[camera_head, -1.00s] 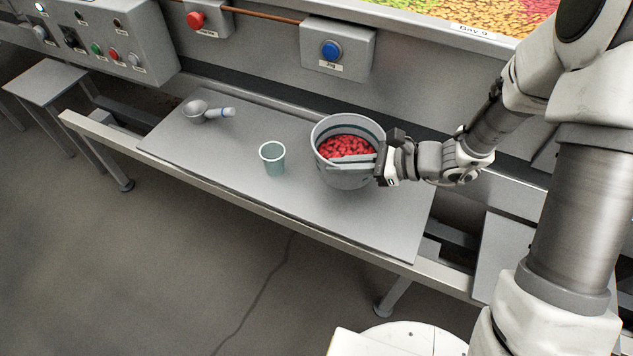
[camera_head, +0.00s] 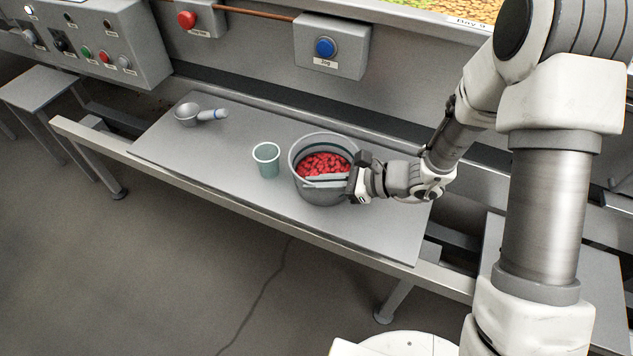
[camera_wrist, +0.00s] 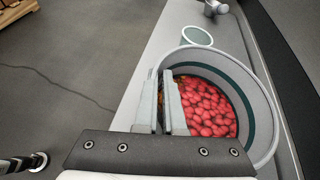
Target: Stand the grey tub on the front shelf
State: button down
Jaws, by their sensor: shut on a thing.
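The grey tub (camera_head: 311,192), filled with red candies (camera_head: 322,165), is upright at the right part of the front shelf (camera_head: 215,165). My gripper (camera_head: 309,182) reaches in from the right and is shut on the tub's near wall at the rim. In the wrist view my gripper's fingers (camera_wrist: 162,80) straddle the wall of the tub (camera_wrist: 262,120). The tub's base is low against the shelf; I cannot tell whether it touches.
A pale green cup (camera_head: 267,165) stands close to the tub's left. A metal scoop (camera_head: 188,113) lies farther left. The shelf is bare between them and along its front. A blue button box (camera_head: 332,46) and a red button (camera_head: 187,20) are on the wall behind.

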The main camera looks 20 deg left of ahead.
jog(key=c, duration=1)
grip_release()
jog(key=shift+r, duration=0.15)
jog(key=p+v, duration=0.4)
jog(key=v, duration=0.8)
jog(key=s+d+r+n+t+h, duration=0.3)
jog(key=s+d+r+n+h, duration=0.3)
jog(key=d+r+n, duration=0.2)
jog(key=s+d+r+n+t+h, duration=0.3)
jog(key=s+d+r+n+h, duration=0.3)
jog(key=d+r, duration=0.4)
notch_tip(320, 180, up, 3)
jog(key=shift+s+d+r+n+h, duration=0.1)
jog(key=shift+s+d+n+h, duration=0.2)
jog(key=shift+n+h, duration=0.5)
jog(key=shift+r, duration=0.1)
notch_tip(320, 180, up, 19)
jog(key=p, duration=1.9)
jog(key=shift+r, duration=0.2)
